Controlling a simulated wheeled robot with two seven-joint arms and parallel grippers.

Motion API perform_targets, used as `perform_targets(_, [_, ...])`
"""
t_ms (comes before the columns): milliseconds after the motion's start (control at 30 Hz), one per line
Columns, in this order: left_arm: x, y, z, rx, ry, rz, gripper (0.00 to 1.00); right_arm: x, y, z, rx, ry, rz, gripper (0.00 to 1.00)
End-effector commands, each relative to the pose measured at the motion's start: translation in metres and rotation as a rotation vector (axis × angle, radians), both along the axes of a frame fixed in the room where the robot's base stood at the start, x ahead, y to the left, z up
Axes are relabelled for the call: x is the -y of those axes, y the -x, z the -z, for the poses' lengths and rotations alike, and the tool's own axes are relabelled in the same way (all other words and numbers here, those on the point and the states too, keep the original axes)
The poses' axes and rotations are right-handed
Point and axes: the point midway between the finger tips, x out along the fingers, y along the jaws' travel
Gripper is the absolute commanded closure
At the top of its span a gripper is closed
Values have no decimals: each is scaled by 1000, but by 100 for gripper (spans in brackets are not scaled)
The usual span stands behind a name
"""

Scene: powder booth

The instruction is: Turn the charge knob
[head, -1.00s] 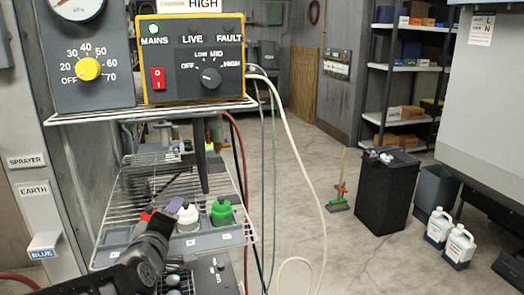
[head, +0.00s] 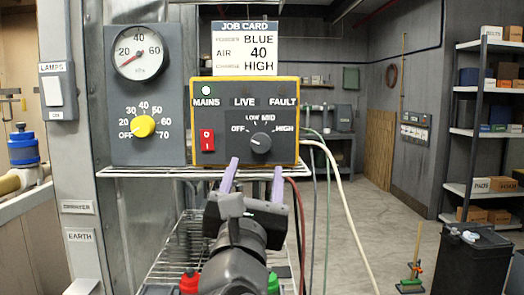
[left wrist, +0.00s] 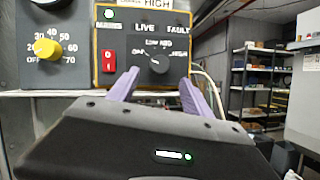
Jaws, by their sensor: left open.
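The charge knob (head: 261,143) is a dark round knob on the grey panel of the yellow-edged control box (head: 193,120), with OFF, LOW, MID and HIGH around it. It also shows in the left wrist view (left wrist: 158,63). I cannot tell exactly where its pointer stands. My left gripper (head: 255,170) is open and empty, its two purple fingers pointing up towards the box just below the knob. In the left wrist view the fingers (left wrist: 159,80) stand left and right of the knob's lower side, seemingly apart from it. My right gripper is not in view.
A job card (head: 245,48) above the box reads BLUE, 40, HIGH. A red switch (head: 207,140) sits left of the knob. A yellow air knob (head: 143,126) and gauge (head: 139,52) are further left. A wire shelf (head: 150,172) runs under the box. Cables hang at its right.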

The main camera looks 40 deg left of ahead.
Motion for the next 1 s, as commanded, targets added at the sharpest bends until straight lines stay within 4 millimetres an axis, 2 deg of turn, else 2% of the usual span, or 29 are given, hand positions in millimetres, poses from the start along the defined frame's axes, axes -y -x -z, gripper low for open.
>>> perform_targets(267, [-7, -12, -6, -4, -1, -2, 42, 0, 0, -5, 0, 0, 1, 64])
perform_targets(533, [-26, -46, -22, -5, -1, -2, 42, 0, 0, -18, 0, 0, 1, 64])
perform_targets(700, [-34, -60, -28, -4, -3, -2, 42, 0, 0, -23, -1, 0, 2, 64])
perform_targets(1000, [-35, -63, -29, -2, -3, 0, 42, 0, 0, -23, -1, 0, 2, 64])
